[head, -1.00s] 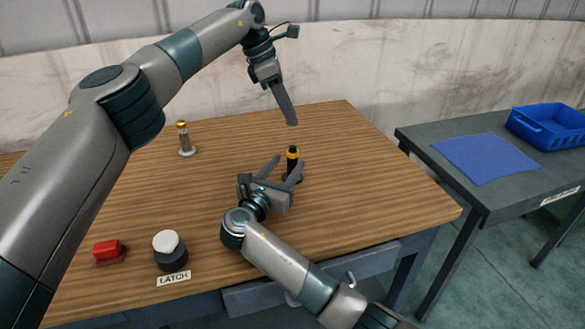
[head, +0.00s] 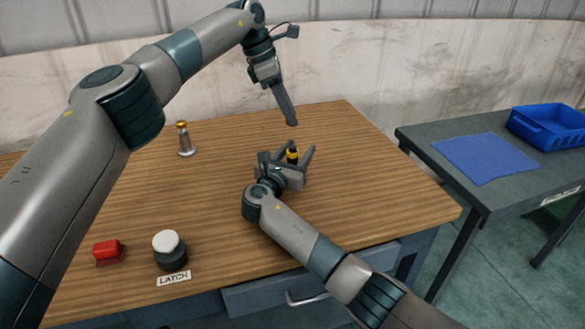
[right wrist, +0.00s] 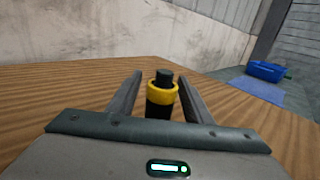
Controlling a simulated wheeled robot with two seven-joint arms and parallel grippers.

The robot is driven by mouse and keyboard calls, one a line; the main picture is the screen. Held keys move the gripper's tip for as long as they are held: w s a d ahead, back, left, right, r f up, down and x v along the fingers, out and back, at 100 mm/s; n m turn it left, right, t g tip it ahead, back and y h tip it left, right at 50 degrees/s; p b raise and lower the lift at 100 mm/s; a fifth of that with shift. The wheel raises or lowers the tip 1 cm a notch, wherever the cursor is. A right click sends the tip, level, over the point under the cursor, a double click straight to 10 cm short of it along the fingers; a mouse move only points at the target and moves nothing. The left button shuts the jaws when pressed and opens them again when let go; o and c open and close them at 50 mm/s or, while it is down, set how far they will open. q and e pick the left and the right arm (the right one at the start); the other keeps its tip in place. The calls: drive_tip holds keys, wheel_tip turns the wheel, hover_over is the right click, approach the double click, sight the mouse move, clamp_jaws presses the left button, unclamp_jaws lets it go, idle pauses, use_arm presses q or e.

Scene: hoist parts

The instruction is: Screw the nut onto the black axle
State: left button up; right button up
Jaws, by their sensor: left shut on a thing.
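The black axle (head: 292,148) stands upright on the wooden table, with a yellow band around it below its top. It also shows in the right wrist view (right wrist: 162,97). My right gripper (head: 293,161) is open low over the table, one finger on each side of the axle; in the right wrist view gaps show on both sides. My left gripper (head: 292,121) is shut, pointing down above and behind the axle. What it holds is hidden by its fingers, and I cannot make out a nut there.
A red block (head: 108,251) and a white-topped button (head: 168,246) marked LATCH are at the front left. A side table at right holds a blue mat (head: 484,158) and a blue bin (head: 549,130).

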clamp_jaws()
use_arm(q)
hover_over(293, 146)
drive_tip(key=a, duration=0.1)
drive_tip(key=shift+s+f, duration=0.1)
drive_tip(key=shift+f, duration=2.35)
drive_tip(key=shift+f, duration=0.9)
drive_tip(key=shift+f, duration=0.55)
drive_tip(key=o, duration=1)
